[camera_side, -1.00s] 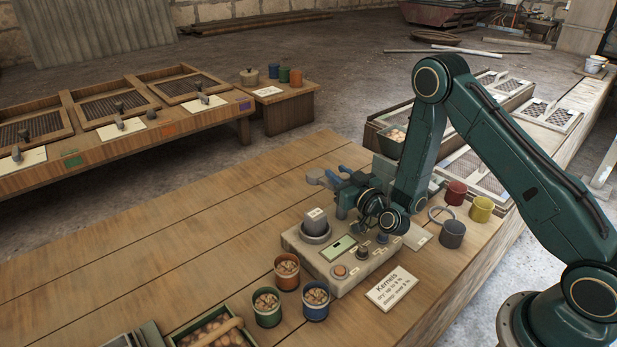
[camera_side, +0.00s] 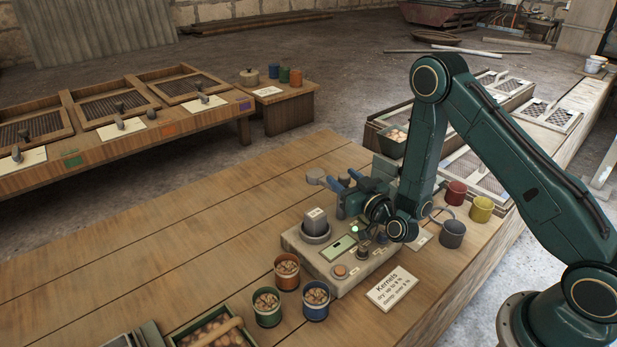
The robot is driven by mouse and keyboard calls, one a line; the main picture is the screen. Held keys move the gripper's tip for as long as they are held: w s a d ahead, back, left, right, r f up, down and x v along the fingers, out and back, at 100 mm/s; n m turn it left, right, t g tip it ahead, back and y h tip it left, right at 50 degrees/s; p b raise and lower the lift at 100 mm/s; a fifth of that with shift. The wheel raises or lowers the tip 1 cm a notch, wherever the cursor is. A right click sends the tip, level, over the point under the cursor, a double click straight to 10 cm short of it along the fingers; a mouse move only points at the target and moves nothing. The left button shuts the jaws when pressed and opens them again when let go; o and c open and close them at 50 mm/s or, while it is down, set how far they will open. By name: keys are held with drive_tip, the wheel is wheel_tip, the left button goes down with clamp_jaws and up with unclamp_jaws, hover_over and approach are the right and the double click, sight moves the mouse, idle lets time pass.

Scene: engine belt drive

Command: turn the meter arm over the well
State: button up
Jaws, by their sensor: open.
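The meter is a grey box (camera_side: 343,283) on the wooden bench. It has a green display (camera_side: 339,247), knobs and an orange-brown button (camera_side: 340,271). At its back left is a dark round well (camera_side: 314,237), with a small grey block (camera_side: 315,217) showing at its top. A grey round-ended piece (camera_side: 315,177), possibly the end of the meter arm, shows behind the well and to the left of my fingers. My gripper (camera_side: 347,183) is open, its blue fingers pointing left behind the meter. Whether they touch that piece is unclear. My wrist hides the meter's back right.
Several cups of kernels (camera_side: 287,271) stand in front of the meter, beside a crate (camera_side: 216,325). A "Kernels" card (camera_side: 393,288) lies at front right. Red, yellow and grey mugs (camera_side: 452,233) stand on the right. The bench's left half is clear.

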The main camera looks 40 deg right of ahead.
drive_tip(key=shift+s+a, duration=0.25)
drive_tip(key=shift+s, duration=1)
drive_tip(key=shift+s+a, duration=0.25)
drive_tip(key=shift+s, duration=0.95)
